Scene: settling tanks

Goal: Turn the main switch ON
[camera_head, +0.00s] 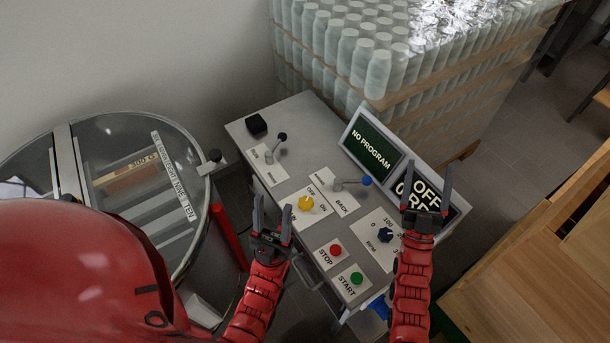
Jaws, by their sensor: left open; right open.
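A grey control panel (285,128) stands in the middle of the camera_head view. A yellow rotary knob (306,203) sits on a white plate marked OFF and ON; I cannot tell exactly which mark it points at. My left gripper (272,208) is open and empty, just left of the yellow knob and apart from it in the picture. My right gripper (429,180) is open and empty in front of the right display (425,190), which shows OFF and a second line partly hidden by the fingers.
The left display (371,148) reads NO PROGRAM. A round glass-topped tank (120,125) stands left, wrapped bottles (370,70) behind.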

